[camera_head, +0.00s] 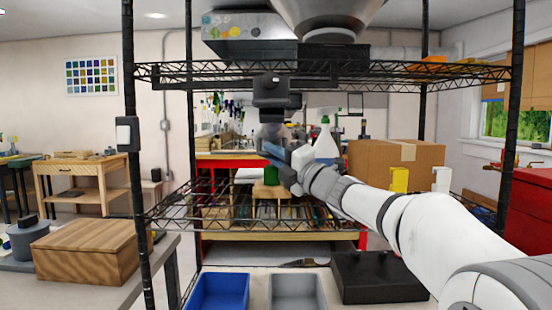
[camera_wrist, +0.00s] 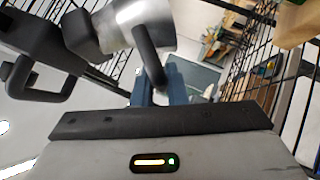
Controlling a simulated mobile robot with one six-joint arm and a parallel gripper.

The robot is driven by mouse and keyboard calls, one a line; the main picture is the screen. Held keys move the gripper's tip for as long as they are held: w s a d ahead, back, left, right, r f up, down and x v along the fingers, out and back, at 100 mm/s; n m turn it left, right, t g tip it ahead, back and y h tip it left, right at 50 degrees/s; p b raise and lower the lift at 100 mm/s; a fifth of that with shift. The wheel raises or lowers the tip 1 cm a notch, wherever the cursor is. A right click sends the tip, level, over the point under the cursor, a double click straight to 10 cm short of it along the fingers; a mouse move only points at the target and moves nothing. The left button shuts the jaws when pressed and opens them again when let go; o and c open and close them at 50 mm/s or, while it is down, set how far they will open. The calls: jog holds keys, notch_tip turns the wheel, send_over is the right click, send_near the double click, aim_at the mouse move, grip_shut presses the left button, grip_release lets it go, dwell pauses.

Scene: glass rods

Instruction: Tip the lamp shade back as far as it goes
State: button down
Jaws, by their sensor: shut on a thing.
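A lamp with a black body (camera_head: 271,90) hangs under the upper wire shelf. Its silver, drum-like shade (camera_wrist: 142,22) shows at the top of the wrist view, with a black bar handle (camera_wrist: 150,55) sticking out of it. In the head view the shade (camera_head: 270,130) is a small grey shape below the black body. My gripper (camera_head: 273,150) is just below the shade. In the wrist view its blue fingers (camera_wrist: 158,88) are shut on the end of the handle. The black lamp mount (camera_wrist: 45,50) with a loop-shaped bracket is at the left there. The fingertips' exact contact is partly hidden.
The upper wire shelf (camera_head: 400,72) is close above, and the lower wire shelf (camera_head: 165,222) is below. A spray bottle (camera_head: 325,140) and a cardboard box (camera_head: 395,165) stand behind my arm. A green block (camera_head: 271,175) is below my gripper.

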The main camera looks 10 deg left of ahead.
jog(key=shift+a+r, duration=0.1)
jog(key=c, duration=1.7)
grip_release()
jog(key=shift+a, duration=0.1)
jog(key=shift+o, duration=1.2)
jog(key=v, duration=0.8)
jog(key=shift+b, duration=0.3)
jog(key=shift+w, duration=0.15)
